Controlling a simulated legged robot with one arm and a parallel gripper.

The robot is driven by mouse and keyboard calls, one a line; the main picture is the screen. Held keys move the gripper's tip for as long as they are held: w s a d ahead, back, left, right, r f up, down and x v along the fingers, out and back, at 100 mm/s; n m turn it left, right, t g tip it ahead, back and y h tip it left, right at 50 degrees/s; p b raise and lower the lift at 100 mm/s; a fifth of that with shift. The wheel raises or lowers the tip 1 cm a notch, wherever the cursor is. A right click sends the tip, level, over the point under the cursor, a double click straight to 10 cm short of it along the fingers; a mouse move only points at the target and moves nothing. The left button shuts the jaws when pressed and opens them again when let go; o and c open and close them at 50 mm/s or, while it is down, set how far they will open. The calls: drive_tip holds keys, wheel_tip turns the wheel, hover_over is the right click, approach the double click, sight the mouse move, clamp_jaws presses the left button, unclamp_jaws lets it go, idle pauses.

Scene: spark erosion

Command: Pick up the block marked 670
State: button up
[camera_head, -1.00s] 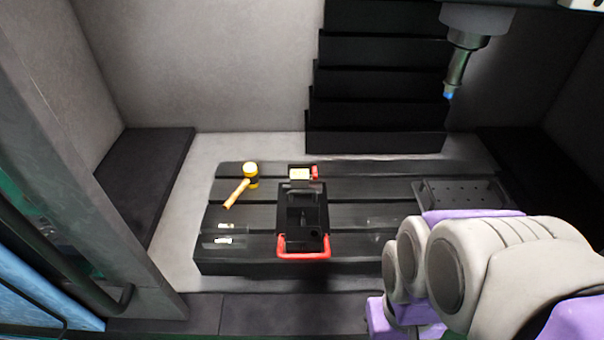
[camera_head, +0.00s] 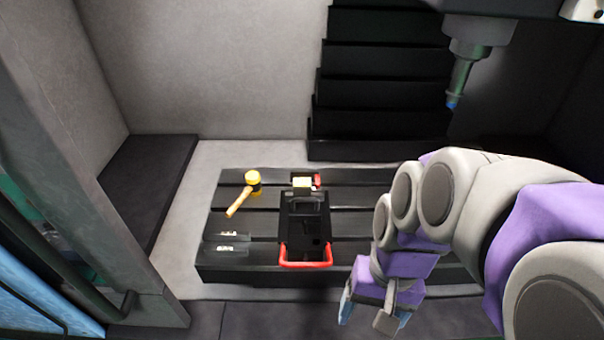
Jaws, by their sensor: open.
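Two small dark blocks with pale labels lie on the left part of the slotted black table (camera_head: 275,262). One is the rear block (camera_head: 227,235), the other the front block (camera_head: 228,250). Their markings are too small to read, so I cannot tell which is 670. My gripper (camera_head: 367,318) hangs at the lower middle right, in front of the table's front edge. It is open, with nothing seen between its fingers, and is well to the right of both blocks.
A black vise (camera_head: 304,228) with a red handle (camera_head: 306,264) stands mid-table, between my gripper and the blocks. A yellow-headed mallet (camera_head: 253,179) lies at the back left. A machine head with a nozzle (camera_head: 460,80) hangs at upper right. My arm hides the table's right side.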

sight(304, 182)
drive_tip(key=w+a+r+m+y, duration=0.1)
drive_tip(key=w+a+m+y, duration=0.15)
drive_tip(key=w, duration=0.85)
drive_tip(key=w+a+r+m+y+p, duration=0.1)
drive_tip(key=w+m+y, duration=0.25)
drive_tip(key=w, duration=0.75)
drive_tip(key=w+a+m+y, duration=0.2)
drive_tip(key=w+m, duration=0.2)
drive_tip(key=w, duration=0.8)
drive_tip(key=w+d+f+m+t+y, duration=0.1)
drive_tip(key=w+d+f+m, duration=0.15)
drive_tip(key=w, duration=0.35)
drive_tip(key=w+d+f+m+t+y, duration=0.1)
drive_tip(key=w+d+f+y, duration=0.15)
drive_tip(key=w, duration=0.25)
drive_tip(key=w+d+f+m, duration=0.35)
drive_tip(key=d+f, duration=0.25)
drive_tip(key=f, duration=0.2)
drive_tip(key=shift+n+y, duration=0.25)
drive_tip(key=shift+n, duration=0.15)
drive_tip(key=b+x, duration=0.3)
drive_tip(key=x, duration=1.5)
drive_tip(key=shift+r, duration=0.15)
drive_tip(key=c, duration=1.3)
